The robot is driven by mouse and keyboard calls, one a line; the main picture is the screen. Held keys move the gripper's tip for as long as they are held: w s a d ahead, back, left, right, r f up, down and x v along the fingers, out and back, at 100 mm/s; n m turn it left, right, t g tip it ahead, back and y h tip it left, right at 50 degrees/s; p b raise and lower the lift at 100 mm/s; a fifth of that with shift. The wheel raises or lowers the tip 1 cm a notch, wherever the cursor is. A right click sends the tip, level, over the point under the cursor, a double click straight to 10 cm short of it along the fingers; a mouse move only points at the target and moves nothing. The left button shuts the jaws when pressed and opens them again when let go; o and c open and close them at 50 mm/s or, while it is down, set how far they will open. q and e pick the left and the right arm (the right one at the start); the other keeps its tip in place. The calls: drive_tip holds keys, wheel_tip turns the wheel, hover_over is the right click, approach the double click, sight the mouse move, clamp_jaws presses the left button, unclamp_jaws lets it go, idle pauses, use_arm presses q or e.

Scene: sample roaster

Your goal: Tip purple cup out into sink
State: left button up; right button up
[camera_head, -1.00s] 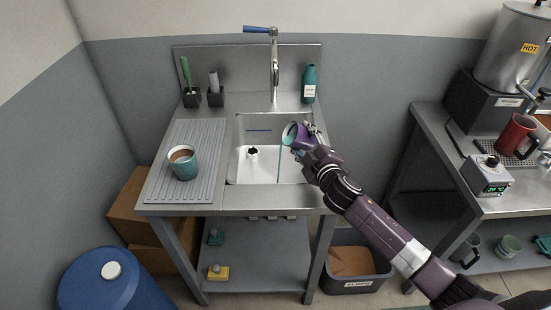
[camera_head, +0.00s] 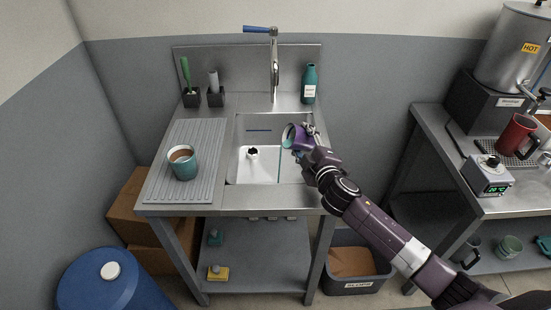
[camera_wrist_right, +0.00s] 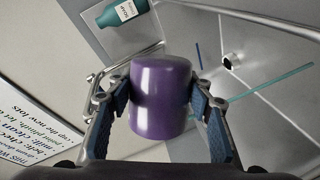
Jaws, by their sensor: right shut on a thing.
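The purple cup (camera_head: 297,137) is held over the right side of the sink basin (camera_head: 246,172), tipped on its side with its mouth toward the left. Its inside looks teal. My right gripper (camera_head: 305,142) is shut on it. In the right wrist view, the purple cup (camera_wrist_right: 161,97) sits between the two fingers of my right gripper (camera_wrist_right: 163,105), its smooth outside toward the camera. A thin teal line shows below the mouth in the basin; I cannot tell whether it is liquid or a marking. My left gripper is not in view.
A teal mug (camera_head: 183,164) with brown contents stands on the ribbed drainboard (camera_head: 205,135) left of the sink. The tap (camera_head: 274,68) rises behind the basin, with a teal bottle (camera_head: 309,84) to its right. A red mug (camera_head: 515,136) stands on the right counter.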

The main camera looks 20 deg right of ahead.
drive_tip(key=shift+a+f+n, duration=0.15)
drive_tip(key=shift+f+n, duration=0.1)
drive_tip(key=shift+n, duration=0.55)
idle(0.6)
drive_tip(key=shift+a+r+n+h+p, duration=0.3)
drive_tip(key=shift+a+r+n+p, duration=0.1)
drive_tip(key=shift+a+n+p, duration=0.3)
idle(0.6)
drive_tip(key=shift+a+r+n+p, duration=0.25)
drive_tip(key=shift+n+p, duration=0.15)
drive_tip(key=shift+n, duration=0.1)
idle(0.5)
